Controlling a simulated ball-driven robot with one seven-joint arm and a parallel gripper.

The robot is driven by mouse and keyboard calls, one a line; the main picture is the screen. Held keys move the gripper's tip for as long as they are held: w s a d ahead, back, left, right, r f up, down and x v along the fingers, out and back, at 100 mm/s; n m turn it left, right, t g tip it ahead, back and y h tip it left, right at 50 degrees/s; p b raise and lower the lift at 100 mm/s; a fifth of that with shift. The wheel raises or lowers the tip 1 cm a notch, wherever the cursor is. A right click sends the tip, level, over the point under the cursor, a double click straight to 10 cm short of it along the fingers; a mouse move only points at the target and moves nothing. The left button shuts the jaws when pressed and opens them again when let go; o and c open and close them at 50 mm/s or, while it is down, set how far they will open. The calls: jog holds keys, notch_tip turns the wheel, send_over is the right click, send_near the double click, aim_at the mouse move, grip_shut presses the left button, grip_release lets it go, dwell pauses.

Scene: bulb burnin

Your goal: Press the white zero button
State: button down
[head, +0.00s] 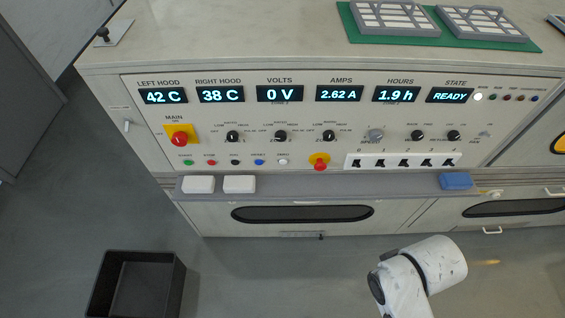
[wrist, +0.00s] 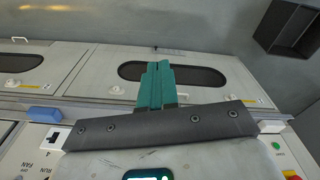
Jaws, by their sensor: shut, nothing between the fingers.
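The white button (head: 283,161) is the rightmost of the small button row at the lower left of the control panel (head: 330,130). Its label is too small to read surely. It stands right of the blue button (head: 259,161) and left of the red and yellow knob (head: 319,161). My gripper (wrist: 157,68) shows in the wrist view as teal fingers, shut with nothing between them. The fingers show against the lower cabinet front, below the panel. I cannot see the white button in the wrist view. The gripper is out of the head view, where only my arm shows at the bottom.
A grey ledge (head: 330,184) runs below the panel, with two white blocks (head: 198,184) and a blue block (head: 456,181) on it. Toggle switches (head: 403,162) lie right of the knob. A black bin (head: 138,285) stands on the floor at the lower left.

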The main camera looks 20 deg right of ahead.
aim_at(283, 161)
dwell(0.3)
jog(key=w+a+f+t+y, duration=0.1)
jog(key=w+a+f+t, duration=0.1)
jog(key=w, duration=0.8)
jog(key=w+a+f+n+t+y, duration=0.1)
jog(key=w+a+f+t, duration=0.2)
jog(key=w, duration=0.7)
jog(key=w+a+f+t+y+b, duration=0.1)
jog(key=w+a+f+t, duration=0.2)
jog(key=w, duration=0.7)
jog(key=a+t, duration=0.2)
jog(key=a, duration=0.1)
jog(key=shift+a+f+n+t+y, duration=0.2)
jog(key=shift+n+t+y, duration=0.1)
jog(key=shift+t+y, duration=0.1)
jog(key=shift+w, duration=0.15)
jog(key=w+d+b, duration=0.1)
jog(key=w, duration=0.1)
jog(key=w+b, duration=0.2)
jog(key=w+d+b, duration=0.1)
jog(key=w, duration=0.1)
jog(key=shift+w+d+f+b, duration=0.15)
jog(key=shift+w+d+b, duration=0.15)
jog(key=shift+w+b, duration=0.1)
jog(key=shift+w+d+b, duration=0.25)
jog(key=shift+w+b, duration=0.1)
jog(key=shift+w, duration=0.3)
jog(key=shift+w, duration=0.1)
jog(key=shift+w+d+b, duration=0.15)
jog(key=shift+w+b, duration=0.15)
